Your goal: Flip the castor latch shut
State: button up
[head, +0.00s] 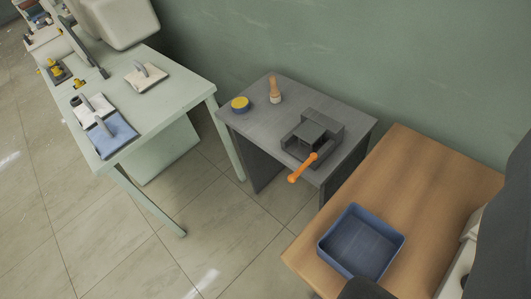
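A dark grey block-shaped fixture (312,135) sits on a small grey table in the middle of the view. An orange lever (303,168) with a rounded end sticks out from its front and slants down past the table's front edge. No part is clearly recognisable as a castor latch, and I cannot tell whether the lever is its latch or whether it is open or shut. My gripper's fingers do not show. Dark and white parts at the lower right edge may be mine.
The grey table (262,125) also holds a wooden-handled brush (274,88) and a yellow-topped round tin (240,104). A blue tray (345,270) stands on a wooden table (405,180) at right. A pale green table (185,90) holds several tools at left. Tiled floor lies open in front.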

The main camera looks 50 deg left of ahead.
aim_at(292, 178)
jog(key=z, duration=0.05)
jog(key=k, duration=0.3)
jog(key=u, duration=0.45)
jog(key=i, duration=0.8)
jog(key=u, duration=0.5)
